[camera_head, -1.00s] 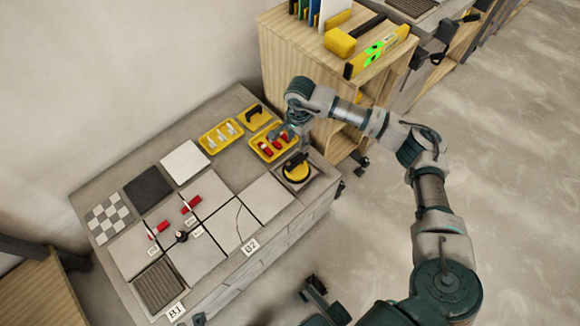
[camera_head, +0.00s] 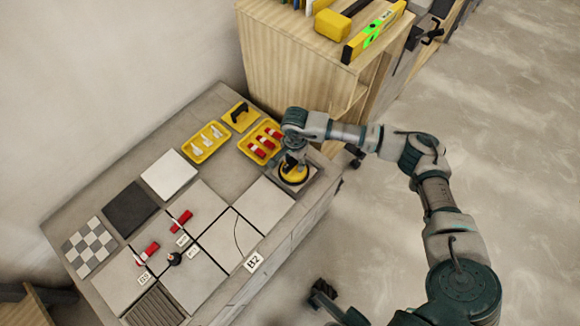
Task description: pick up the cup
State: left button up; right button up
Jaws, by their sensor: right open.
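The cup appears to be the round yellow suction cup (camera_head: 293,175) with a dark top, sitting on a grey square tile at the right end of the grey tiled bench. My right gripper (camera_head: 294,159) is directly over it, pointing down, and is open. The gripper covers the cup's upper part and handle, and I cannot tell whether the fingers touch it. My left gripper is not in view.
A yellow tray with red wedges (camera_head: 261,143) lies just left of my right gripper, with a tray of white clips (camera_head: 203,142) beyond. A wooden shelf (camera_head: 290,60) stands close behind my right arm.

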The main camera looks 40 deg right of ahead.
jog(key=shift+r, duration=0.2)
jog(key=shift+c, duration=0.2)
grip_shut()
jog(key=shift+r, duration=0.1)
